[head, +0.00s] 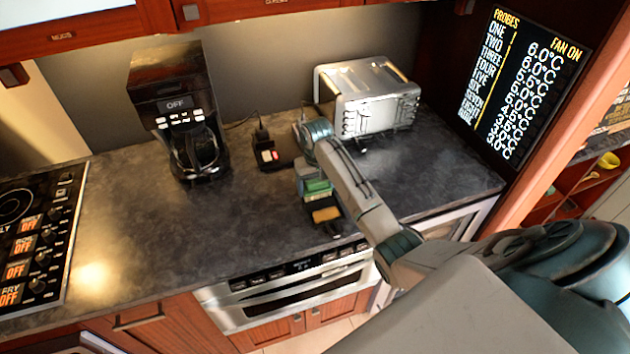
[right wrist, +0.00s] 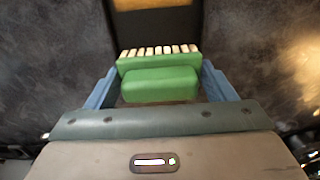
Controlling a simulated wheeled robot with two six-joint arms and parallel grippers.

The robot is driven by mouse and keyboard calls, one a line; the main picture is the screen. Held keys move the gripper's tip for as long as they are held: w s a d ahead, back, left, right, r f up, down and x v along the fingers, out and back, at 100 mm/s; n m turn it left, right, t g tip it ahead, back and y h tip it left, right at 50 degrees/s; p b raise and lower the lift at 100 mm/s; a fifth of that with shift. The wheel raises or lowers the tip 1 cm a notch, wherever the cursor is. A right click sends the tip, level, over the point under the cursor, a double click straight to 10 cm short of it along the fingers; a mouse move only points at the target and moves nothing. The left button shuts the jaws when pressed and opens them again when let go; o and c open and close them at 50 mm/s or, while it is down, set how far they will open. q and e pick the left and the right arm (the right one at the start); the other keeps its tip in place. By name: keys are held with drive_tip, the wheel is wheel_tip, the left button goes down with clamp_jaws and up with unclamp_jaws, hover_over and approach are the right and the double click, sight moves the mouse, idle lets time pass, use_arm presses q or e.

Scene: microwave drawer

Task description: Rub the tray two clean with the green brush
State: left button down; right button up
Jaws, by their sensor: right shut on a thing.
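The green brush (head: 317,187) has a green block body and a row of pale bristles along its far edge in the right wrist view (right wrist: 158,62). My right gripper (right wrist: 160,86) is shut on it, with a blue finger at each side. In the head view my right gripper (head: 308,172) is partly hidden by my own arm. A dark tray (right wrist: 158,30) lies under and beyond the brush; in the head view the dark tray (head: 334,227) is near the counter's front edge and bears an orange-yellow block. I cannot tell whether bristles touch it. No label tells which tray is two.
A toaster (head: 368,100) stands behind my right arm. A hob (head: 35,240) is at left. The counter (head: 170,245) is clear at centre left.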

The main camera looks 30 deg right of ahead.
drive_tip(key=shift+s+a+p, duration=0.2)
drive_tip(key=shift+s+p, duration=0.25)
drive_tip(key=shift+s, duration=0.55)
drive_tip(key=shift+s+a, duration=0.2)
drive_tip(key=shift+s, duration=0.55)
drive_tip(key=shift+s+a, duration=0.15)
drive_tip(key=shift+s, duration=0.55)
drive_tip(key=shift+s+a+f, duration=0.1)
drive_tip(key=shift+s, duration=0.35)
drive_tip(key=shift+s+a, duration=0.25)
drive_tip(key=shift+s, duration=0.75)
drive_tip(key=shift+w, duration=0.2)
